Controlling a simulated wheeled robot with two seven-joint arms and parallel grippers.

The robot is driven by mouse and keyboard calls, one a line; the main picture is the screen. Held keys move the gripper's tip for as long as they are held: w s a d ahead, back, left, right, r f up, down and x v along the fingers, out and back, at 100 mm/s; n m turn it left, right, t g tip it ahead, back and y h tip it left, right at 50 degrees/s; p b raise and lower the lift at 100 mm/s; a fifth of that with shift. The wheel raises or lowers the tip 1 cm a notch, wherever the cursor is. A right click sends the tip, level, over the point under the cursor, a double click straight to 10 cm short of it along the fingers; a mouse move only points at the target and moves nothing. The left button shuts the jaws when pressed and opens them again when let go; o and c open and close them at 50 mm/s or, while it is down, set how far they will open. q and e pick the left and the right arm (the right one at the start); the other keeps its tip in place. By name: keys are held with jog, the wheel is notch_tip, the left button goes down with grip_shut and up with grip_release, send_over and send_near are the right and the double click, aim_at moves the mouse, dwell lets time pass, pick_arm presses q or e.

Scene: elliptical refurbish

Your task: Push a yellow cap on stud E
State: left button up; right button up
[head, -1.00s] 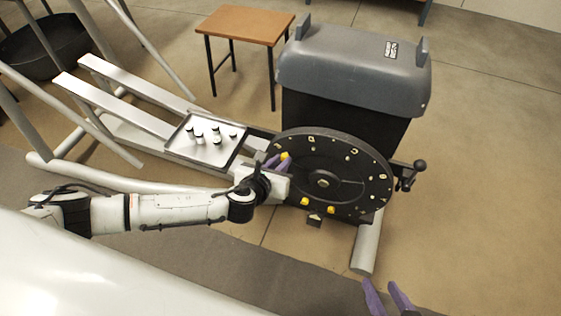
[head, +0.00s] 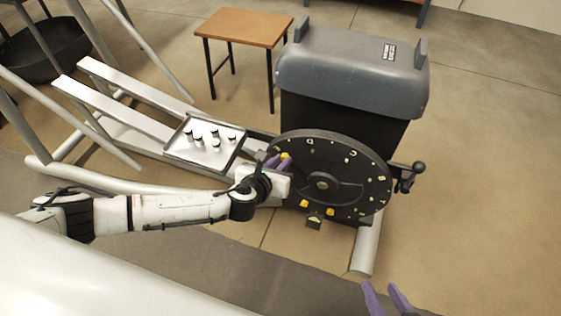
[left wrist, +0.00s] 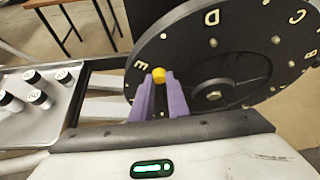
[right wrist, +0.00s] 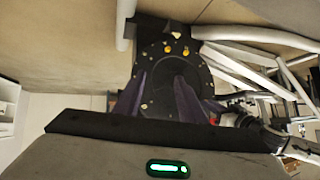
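The dark disc (head: 345,185) stands tilted, with pale letters and studs around its face. In the left wrist view, the letter E (left wrist: 139,66) is at the disc's left edge. A yellow cap (left wrist: 158,74) is beside that letter, at the tips of my left gripper (left wrist: 160,80). The fingers sit close on both sides of the cap; the stud behind it is hidden. The cap also shows in the head view (head: 286,156). Two other yellow caps (head: 304,203) (head: 330,212) sit low on the disc. My right gripper (head: 388,298) is open and empty, away from the disc.
A metal tray (head: 236,160) with several small black-and-white cylinders lies left of the disc. A grey-topped housing (head: 350,75) stands behind it. A crank handle (head: 408,178) sticks out right. A wooden stool (head: 244,27) stands behind. The floor at right is clear.

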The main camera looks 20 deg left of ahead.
pick_arm(q)
jog(key=o, duration=0.5)
